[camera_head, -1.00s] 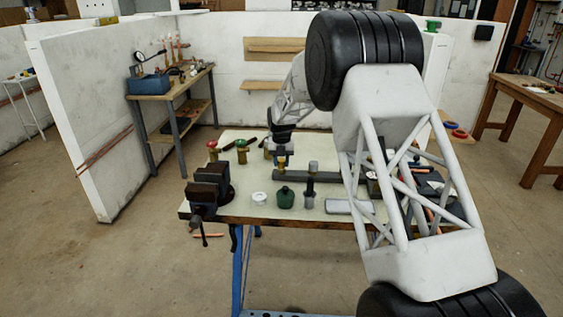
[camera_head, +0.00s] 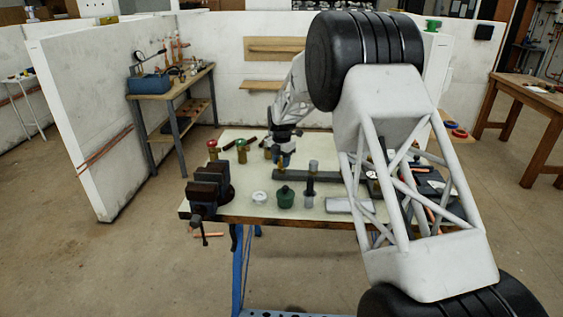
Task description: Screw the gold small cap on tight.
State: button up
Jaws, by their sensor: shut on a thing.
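My gripper (camera_head: 283,161) is near the middle of the bench, pointing down. Its fingers look shut over a small gold piece, which seems to be the gold small cap; the fingers hide most of it. A gold upright post (camera_head: 281,174) shows just below the fingers, at the left end of a long dark grey bar (camera_head: 320,177). I cannot tell how the cap sits on its thread.
A vise (camera_head: 209,186) is at the bench's left edge. Red-topped (camera_head: 213,149) and green-topped (camera_head: 241,151) brass fittings stand behind it. A white round piece (camera_head: 260,198), a green container (camera_head: 285,197) and a dark upright tool (camera_head: 310,192) stand in front of the bar.

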jog(key=m, duration=0.6)
jog(key=shift+m, duration=0.4)
jog(key=m, duration=0.3)
jog(key=shift+m, duration=0.3)
jog(key=m, duration=0.3)
jog(key=shift+m, duration=0.3)
jog(key=m, duration=0.5)
jog(key=shift+f, duration=0.1)
jog(key=m, duration=0.5)
jog(key=shift+m, duration=0.3)
jog(key=o, duration=0.9)
jog(key=shift+c, duration=0.2)
